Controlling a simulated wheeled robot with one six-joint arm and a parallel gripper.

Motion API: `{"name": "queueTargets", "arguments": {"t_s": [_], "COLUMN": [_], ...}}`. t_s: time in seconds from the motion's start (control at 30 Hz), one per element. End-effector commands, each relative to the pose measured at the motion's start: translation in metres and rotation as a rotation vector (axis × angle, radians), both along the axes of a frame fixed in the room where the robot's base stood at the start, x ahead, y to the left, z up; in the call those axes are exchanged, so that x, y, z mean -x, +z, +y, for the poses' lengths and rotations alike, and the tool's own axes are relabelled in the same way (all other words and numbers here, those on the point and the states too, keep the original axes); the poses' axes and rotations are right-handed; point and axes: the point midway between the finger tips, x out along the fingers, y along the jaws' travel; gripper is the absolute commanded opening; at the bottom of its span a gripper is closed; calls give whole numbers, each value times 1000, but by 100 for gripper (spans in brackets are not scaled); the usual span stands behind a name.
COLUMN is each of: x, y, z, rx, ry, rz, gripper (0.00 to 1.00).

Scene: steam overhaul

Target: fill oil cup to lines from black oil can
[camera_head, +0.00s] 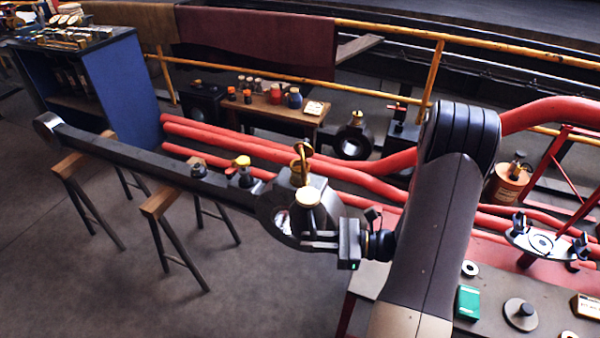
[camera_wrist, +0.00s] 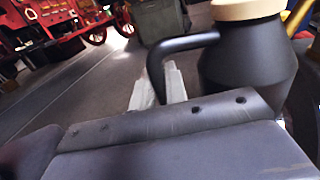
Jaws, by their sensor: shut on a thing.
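My gripper (camera_head: 320,238) is shut on the black oil can (camera_head: 307,218), over the big end of the connecting rod (camera_head: 150,163). The can has a cream lid. In the wrist view the black oil can (camera_wrist: 240,70) stands to the right, and its bent handle runs down between my pale fingers (camera_wrist: 159,86). A brass hooped piece (camera_head: 302,152) shows just behind the can; I cannot tell whether it is the can's spout or part of the rod. A small yellow-topped fitting (camera_head: 241,163) sits farther left on the rod. The oil cup's lines and oil level are not visible.
Wooden trestles (camera_head: 160,203) stand under the rod. Thick red pipes (camera_head: 350,180) run behind it. A bench (camera_head: 470,313) with a green box (camera_head: 468,302) and discs lies at the right front. A small table (camera_head: 265,107) with jars stands behind. Floor at left front is clear.

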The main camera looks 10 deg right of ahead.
Motion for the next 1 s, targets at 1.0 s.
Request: {"name": "queueTargets", "arguments": {"t_s": [1.0], "x": [88], "y": [28], "z": [11], "rx": [0], "ry": [1], "rz": [-3], "gripper": [0]}}
